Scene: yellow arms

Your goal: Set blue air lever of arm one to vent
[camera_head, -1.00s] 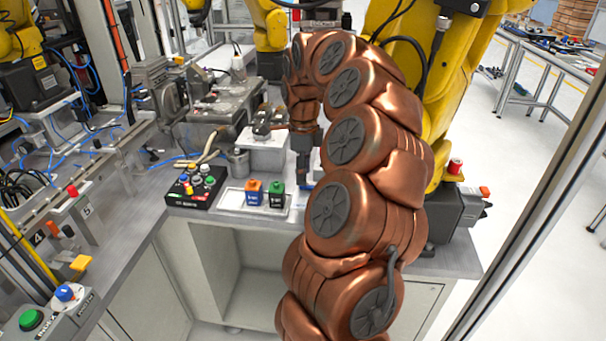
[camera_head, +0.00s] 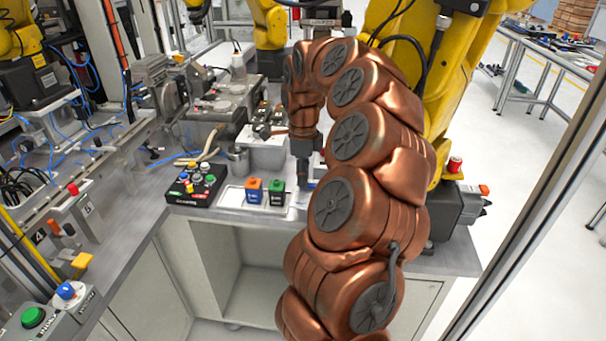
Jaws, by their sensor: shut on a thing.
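My gripper (camera_head: 303,174) is small and dark, at the end of my copper-coloured arm. It points down at the right end of a white tray (camera_head: 232,197) on the grey bench. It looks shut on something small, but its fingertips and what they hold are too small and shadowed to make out. I cannot clearly identify the blue air lever or read its position. A blue-topped knob (camera_head: 67,290) shows on a grey box at the lower left, far from my gripper.
An orange-topped block (camera_head: 254,190) and a green-topped block (camera_head: 277,192) stand in the tray, left of my gripper. A black button box (camera_head: 196,188) lies further left. A white block (camera_head: 263,153) stands behind. Yellow robot arms (camera_head: 452,90) rise at the right.

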